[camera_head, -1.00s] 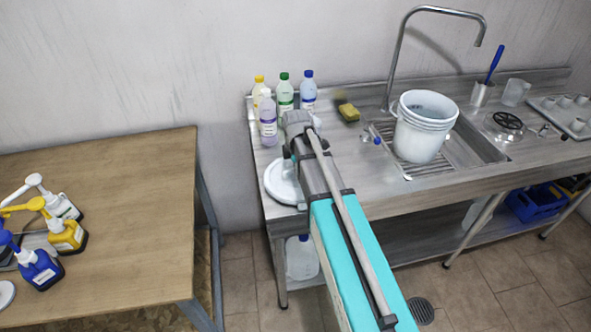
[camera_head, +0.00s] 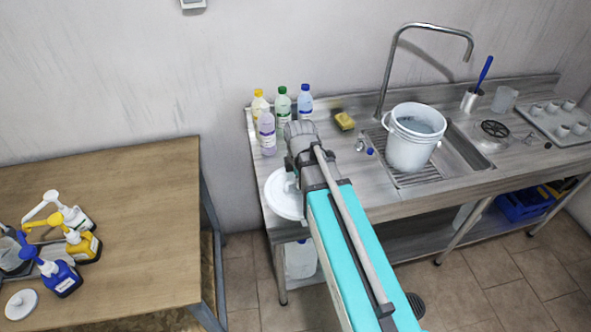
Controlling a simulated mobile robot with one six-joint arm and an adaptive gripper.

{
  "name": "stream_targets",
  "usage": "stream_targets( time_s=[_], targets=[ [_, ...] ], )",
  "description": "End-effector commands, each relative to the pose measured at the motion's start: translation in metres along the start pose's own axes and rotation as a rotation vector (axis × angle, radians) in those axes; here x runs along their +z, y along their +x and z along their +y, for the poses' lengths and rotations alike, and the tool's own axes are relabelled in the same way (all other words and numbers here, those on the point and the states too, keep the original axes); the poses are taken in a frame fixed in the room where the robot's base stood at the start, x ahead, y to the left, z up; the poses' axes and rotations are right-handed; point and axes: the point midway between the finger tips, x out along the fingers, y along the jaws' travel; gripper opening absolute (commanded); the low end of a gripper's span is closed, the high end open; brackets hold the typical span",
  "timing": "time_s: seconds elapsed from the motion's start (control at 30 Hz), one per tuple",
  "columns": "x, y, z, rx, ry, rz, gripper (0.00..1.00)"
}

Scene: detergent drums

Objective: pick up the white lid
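A white round lid (camera_head: 279,205) lies on the left end of the steel sink counter, near its front edge. My arm comes from the lower right and covers the right side of the lid. My gripper (camera_head: 291,184) is at the lid's right side, mostly hidden by my own wrist. I cannot tell whether its fingers are open or shut, or whether they touch the lid. A smaller white disc (camera_head: 21,304) lies on the wooden table at the far left.
Several bottles (camera_head: 282,105) stand behind the lid. A yellow sponge (camera_head: 345,121) and a white bucket (camera_head: 411,145) are to the right, the bucket by the sink. Pump bottles (camera_head: 83,246) stand on the wooden table (camera_head: 140,225). A gap separates table and counter.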

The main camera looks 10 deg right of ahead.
Motion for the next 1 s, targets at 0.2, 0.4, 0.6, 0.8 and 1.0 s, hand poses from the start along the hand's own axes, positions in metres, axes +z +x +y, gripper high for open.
stream_targets(
  time_s=[0.2,0.4,0.6,0.8,1.0],
  targets=[
    [-0.002,-0.016,-0.034,0.0,0.0,0.0,0.0],
    [-0.002,-0.02,-0.045,0.0,0.0,0.0,0.0],
    [-0.002,-0.021,-0.047,0.0,0.001,0.0,0.0],
    [-0.002,-0.021,-0.047,0.0,0.001,0.0,0.0],
    [-0.002,-0.021,-0.047,0.0,0.001,0.0,0.0]
  ],
)
